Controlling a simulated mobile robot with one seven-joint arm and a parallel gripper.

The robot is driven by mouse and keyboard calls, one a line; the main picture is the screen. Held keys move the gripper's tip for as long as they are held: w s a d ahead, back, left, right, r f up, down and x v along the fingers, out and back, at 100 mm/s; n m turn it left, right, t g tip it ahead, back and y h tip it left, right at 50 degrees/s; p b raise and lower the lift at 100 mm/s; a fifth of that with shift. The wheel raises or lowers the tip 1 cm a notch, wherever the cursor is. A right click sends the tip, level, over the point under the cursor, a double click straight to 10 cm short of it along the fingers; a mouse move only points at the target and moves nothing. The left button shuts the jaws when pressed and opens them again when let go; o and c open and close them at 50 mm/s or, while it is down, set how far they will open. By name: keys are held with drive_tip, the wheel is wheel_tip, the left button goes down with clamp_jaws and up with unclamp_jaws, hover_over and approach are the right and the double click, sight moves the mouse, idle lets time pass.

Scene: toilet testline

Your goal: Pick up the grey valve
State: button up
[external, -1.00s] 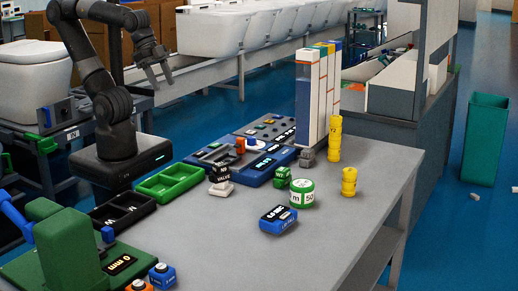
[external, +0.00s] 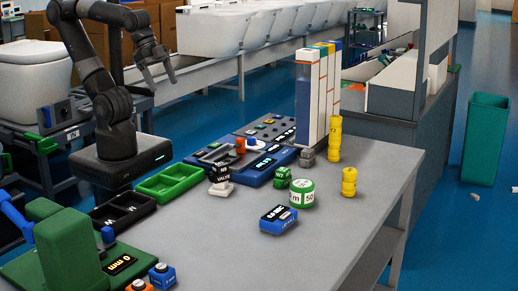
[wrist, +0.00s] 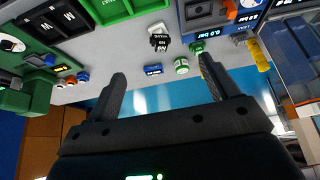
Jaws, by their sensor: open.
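The grey valve (external: 307,157) is a small blocky grey piece. It stands on the grey workbench (external: 345,225), at the foot of the tall upright boxes and behind a similar green valve (external: 282,177). My gripper (external: 160,77) is open and empty. It hangs high over the far side near the white conveyor, well to the left of the grey valve. In the wrist view my open fingers (wrist: 163,70) frame the floor and bench edge.
Tall boxes (external: 310,95) rise behind the grey valve. A green tray (external: 169,184) lies left. The bench's front right is clear.

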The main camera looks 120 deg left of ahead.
sight(306, 150)
drive_tip(key=w+a+f+g, duration=0.1)
drive_tip(key=w+a+f, duration=0.4)
drive_tip(key=w, duration=0.4)
drive_tip(key=w+a+f, duration=0.3)
drive_tip(key=w+a, duration=0.5)
drive_tip(key=w+a+f, duration=0.2)
drive_tip(key=a+f, duration=0.3)
drive_tip(key=w+a+f, duration=0.1)
drive_tip(key=a+f, duration=0.4)
drive_tip(key=a, duration=0.1)
drive_tip(key=w+a+f, duration=0.2)
drive_tip(key=a+f, duration=0.3)
drive_tip(key=shift+w+a+f, duration=0.2)
drive_tip(key=shift+w+a, duration=0.1)
drive_tip(key=shift+a, duration=0.1)
drive_tip(key=shift+w+a+f, duration=0.1)
drive_tip(key=shift+w, duration=0.05)
drive_tip(key=w, duration=1.1)
drive_tip(key=shift+w, duration=0.3)
drive_tip(key=x, duration=0.5)
